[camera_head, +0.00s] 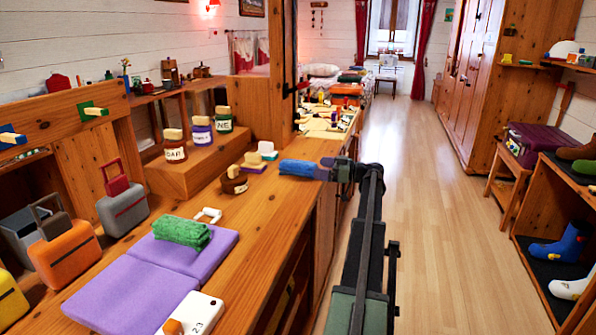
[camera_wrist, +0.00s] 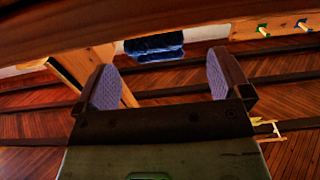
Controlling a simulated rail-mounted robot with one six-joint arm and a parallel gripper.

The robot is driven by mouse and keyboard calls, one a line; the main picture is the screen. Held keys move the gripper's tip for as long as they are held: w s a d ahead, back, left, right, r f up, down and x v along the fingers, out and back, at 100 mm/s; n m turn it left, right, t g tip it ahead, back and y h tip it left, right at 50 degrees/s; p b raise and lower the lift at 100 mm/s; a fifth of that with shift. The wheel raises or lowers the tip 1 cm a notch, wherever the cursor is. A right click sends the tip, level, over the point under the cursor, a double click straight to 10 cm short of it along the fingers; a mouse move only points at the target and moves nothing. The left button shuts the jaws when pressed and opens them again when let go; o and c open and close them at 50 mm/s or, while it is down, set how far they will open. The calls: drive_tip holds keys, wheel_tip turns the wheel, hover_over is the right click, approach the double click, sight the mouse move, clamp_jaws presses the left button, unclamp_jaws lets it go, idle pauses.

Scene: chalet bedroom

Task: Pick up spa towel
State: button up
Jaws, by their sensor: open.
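A folded blue towel (camera_head: 298,168) lies at the right edge of the wooden counter. A folded green towel (camera_head: 181,232) lies on a purple folded mat (camera_head: 130,291) nearer the front. I cannot tell from the pictures which one is the spa towel. My gripper (camera_head: 328,171) is at the right end of the blue towel in the head view; whether they touch is unclear. In the wrist view my gripper (camera_wrist: 161,82) is open, its two pads apart with nothing between them. A dark blue folded thing (camera_wrist: 154,47), likely the blue towel, shows beyond the fingertips.
Labelled jars (camera_head: 174,150) stand on a wooden step behind the blue towel. Brown and white-topped items (camera_head: 234,180) sit just left of it. A white tag (camera_head: 192,315) lies by the mat. Small suitcases (camera_head: 65,250) stand at left. The floor (camera_head: 440,230) at right is clear.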

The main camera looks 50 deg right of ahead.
sight(310, 163)
drive_tip(key=x, duration=0.5)
drive_tip(key=shift+w, duration=0.15)
drive_tip(key=c, duration=1)
drive_tip(key=shift+c, duration=0.2)
drive_tip(key=shift+r, duration=0.15)
wheel_tip(310, 163, up, 26)
drive_tip(key=p, duration=2.6)
wheel_tip(310, 163, down, 23)
drive_tip(key=b, duration=2.2)
drive_tip(key=shift+r, duration=0.25)
